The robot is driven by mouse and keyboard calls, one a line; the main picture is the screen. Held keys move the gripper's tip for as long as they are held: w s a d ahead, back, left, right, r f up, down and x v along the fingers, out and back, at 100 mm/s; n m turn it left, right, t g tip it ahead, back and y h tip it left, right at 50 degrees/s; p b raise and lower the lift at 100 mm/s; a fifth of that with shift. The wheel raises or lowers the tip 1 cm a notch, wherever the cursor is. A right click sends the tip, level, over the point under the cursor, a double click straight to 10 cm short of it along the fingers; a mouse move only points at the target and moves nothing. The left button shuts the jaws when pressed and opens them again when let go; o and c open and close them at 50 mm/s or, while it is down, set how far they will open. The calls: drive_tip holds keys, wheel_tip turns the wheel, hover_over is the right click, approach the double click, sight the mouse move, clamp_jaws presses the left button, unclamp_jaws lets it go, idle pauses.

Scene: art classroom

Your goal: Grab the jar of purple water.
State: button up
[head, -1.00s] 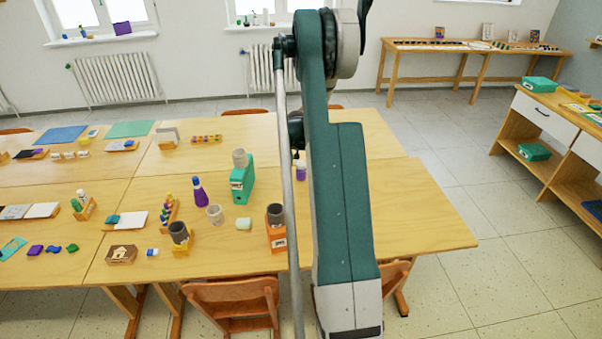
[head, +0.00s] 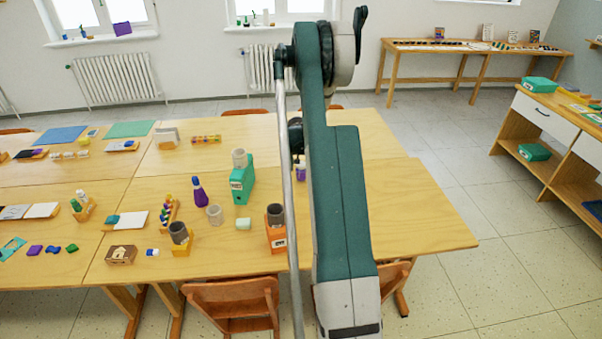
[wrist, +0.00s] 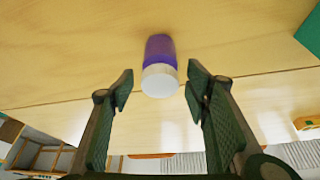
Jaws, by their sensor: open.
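The jar of purple water (wrist: 159,47) stands on the wooden table, with a white lid (wrist: 160,81) facing my wrist camera. In the head view only part of the jar (head: 301,175) shows, beside the pole and my arm. My gripper (wrist: 159,86) is open and empty. In the wrist view its fingertips lie to the left and right of the lid, with a gap on each side. In the head view my gripper (head: 297,150) is mostly hidden by my arm and appears just above the jar.
The table's right end is bare. Chairs (head: 232,300) stand at the front edge.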

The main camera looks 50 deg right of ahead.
drive_tip(key=c, duration=1)
drive_tip(key=shift+r, duration=0.45)
drive_tip(key=c, duration=0.4)
wheel_tip(320, 180, up, 9)
drive_tip(key=shift+r+p, duration=0.1)
drive_tip(key=shift+p, duration=0.3)
drive_tip(key=shift+c, duration=0.2)
